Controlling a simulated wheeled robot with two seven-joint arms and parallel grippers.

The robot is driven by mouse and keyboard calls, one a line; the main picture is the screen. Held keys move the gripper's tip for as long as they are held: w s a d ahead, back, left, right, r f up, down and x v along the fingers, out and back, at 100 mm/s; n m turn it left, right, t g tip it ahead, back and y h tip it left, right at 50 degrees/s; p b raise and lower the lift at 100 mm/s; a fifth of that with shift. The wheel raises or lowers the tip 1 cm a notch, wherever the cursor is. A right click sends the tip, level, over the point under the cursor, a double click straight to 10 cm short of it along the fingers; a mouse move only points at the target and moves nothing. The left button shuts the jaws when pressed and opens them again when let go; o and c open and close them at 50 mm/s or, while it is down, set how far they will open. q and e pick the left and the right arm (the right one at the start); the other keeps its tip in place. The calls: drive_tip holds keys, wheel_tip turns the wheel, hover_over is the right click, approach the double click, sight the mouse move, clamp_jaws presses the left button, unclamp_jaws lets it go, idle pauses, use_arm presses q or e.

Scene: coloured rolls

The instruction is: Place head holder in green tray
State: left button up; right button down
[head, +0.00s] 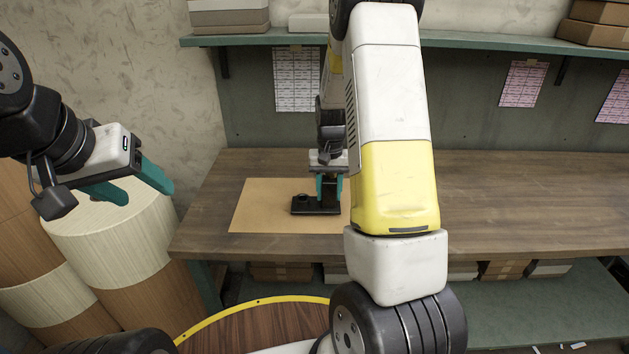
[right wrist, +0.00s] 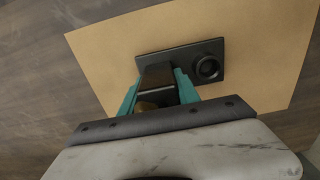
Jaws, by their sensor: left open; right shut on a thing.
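The head holder (head: 301,205) is a black flat base with a round socket and an upright block. It sits on a tan sheet on the wooden bench. It also shows in the right wrist view (right wrist: 207,68). My right gripper (head: 328,190) reaches down over it and is shut on its upright block, with one teal finger on each side (right wrist: 157,92). My left gripper (head: 142,188) is open and empty at the left, in front of the stacked rolls. I see no green tray in either view.
The tan sheet (head: 262,212) lies flat on the wooden bench (head: 520,200), whose right side is clear. Large cream and brown rolls (head: 110,240) stand at the left. A green shelf (head: 480,42) with boxes runs above the bench. Boxes lie below the bench.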

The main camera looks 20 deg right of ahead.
drive_tip(key=shift+f, duration=0.3)
drive_tip(key=shift+f, duration=0.2)
drive_tip(key=c, duration=0.9)
unclamp_jaws()
